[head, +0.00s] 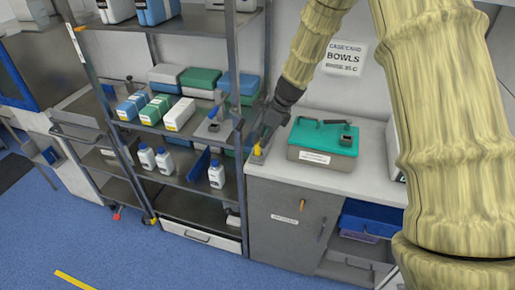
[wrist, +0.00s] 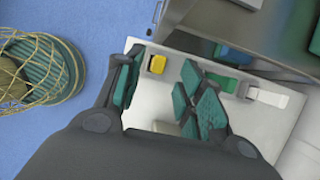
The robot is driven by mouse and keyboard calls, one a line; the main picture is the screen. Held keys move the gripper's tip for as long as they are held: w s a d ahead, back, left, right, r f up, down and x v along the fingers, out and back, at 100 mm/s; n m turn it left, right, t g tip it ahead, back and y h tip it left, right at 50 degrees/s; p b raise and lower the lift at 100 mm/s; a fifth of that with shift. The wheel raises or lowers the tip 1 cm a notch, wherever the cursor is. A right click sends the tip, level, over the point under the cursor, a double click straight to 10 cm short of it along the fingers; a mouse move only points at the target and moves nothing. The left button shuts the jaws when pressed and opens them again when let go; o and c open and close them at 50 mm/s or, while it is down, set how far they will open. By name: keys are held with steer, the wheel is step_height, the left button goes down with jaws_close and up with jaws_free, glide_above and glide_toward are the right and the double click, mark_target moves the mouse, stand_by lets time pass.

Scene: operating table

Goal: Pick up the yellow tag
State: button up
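The yellow tag (head: 257,149) is small and sits at the left end of the white counter, beside the shelf post. In the wrist view the yellow tag (wrist: 157,64) is a small block near the edge of the pale surface. My gripper (head: 264,133) reaches down over that end of the counter, close to the tag. In the wrist view my gripper (wrist: 160,68) has its two green-padded fingers spread, and the tag shows in the gap between their tips. Nothing is held. I cannot tell the height of the fingertips above the tag.
A green case (head: 323,140) stands on the counter (head: 375,165) to the right of my gripper. A metal shelf rack (head: 240,125) with bottles and boxes rises close on the left. Its post stands near the tag. Blue floor (head: 120,235) is open in front.

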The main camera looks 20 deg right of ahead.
mark_target(260, 141)
steer(key=shift+s+a+f+p, duration=0.1)
steer(key=shift+a+f+p, duration=0.2)
steer(key=shift+f+p, duration=0.55)
steer(key=x, duration=0.3)
steer(key=shift+w+f+p, duration=0.25)
steer(key=shift+w+p, duration=0.05)
steer(key=shift+p, duration=0.1)
steer(key=shift+s+r, duration=0.1)
steer(key=shift+s, duration=0.1)
steer(key=shift+w, duration=0.15)
steer(key=c, duration=0.5)
jaws_close()
